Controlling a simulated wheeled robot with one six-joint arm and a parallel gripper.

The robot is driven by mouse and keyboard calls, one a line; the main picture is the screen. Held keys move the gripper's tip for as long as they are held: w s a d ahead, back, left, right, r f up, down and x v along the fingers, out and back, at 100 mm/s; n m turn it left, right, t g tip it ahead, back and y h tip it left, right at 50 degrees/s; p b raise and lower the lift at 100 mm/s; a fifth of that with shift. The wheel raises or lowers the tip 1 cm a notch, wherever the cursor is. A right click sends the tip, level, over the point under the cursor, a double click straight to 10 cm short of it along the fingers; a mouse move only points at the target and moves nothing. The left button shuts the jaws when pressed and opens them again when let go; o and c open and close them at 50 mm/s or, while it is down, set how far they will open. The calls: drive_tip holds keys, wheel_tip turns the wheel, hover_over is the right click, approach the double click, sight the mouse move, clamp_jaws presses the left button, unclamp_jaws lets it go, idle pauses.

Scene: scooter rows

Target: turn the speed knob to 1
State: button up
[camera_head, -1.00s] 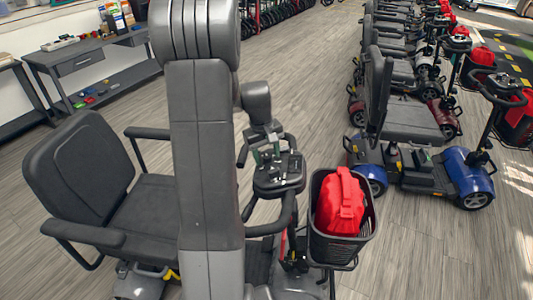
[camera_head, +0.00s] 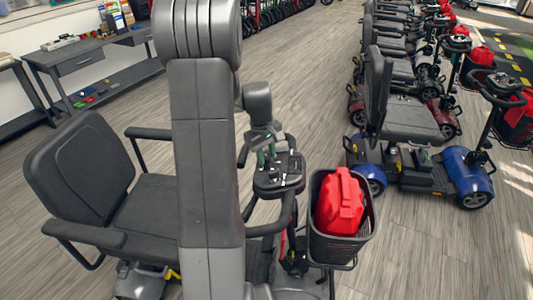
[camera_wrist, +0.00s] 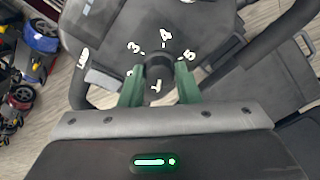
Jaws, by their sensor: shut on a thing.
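The speed knob (camera_wrist: 158,65) is a dark round knob on the scooter's console, in the wrist view. My gripper (camera_wrist: 160,84) is shut on the knob, with a green finger on each side. In the head view, my gripper (camera_head: 267,157) is over the console (camera_head: 280,181), and the knob is hidden.
The scooter's seat (camera_head: 80,170) is at left. Other scooters (camera_head: 408,120) stand in a row at right, with clear floor between. A grey bench (camera_head: 90,65) stands at back left.

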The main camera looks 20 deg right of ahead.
drive_tip(key=o, duration=1)
drive_tip(key=shift+c, duration=0.2)
wheel_tip(320, 180, up, 14)
drive_tip(key=a, duration=0.1)
drive_tip(key=shift+a, duration=0.3)
drive_tip(key=shift+s+f, duration=0.1)
drive_tip(key=shift+f, duration=0.15)
drive_tip(key=f, duration=0.4)
drive_tip(key=d+f, duration=0.1)
drive_tip(key=f, duration=0.9)
drive_tip(key=shift+d, duration=0.3)
drive_tip(key=shift+r+m, duration=0.25)
drive_tip(key=shift+m, duration=0.35)
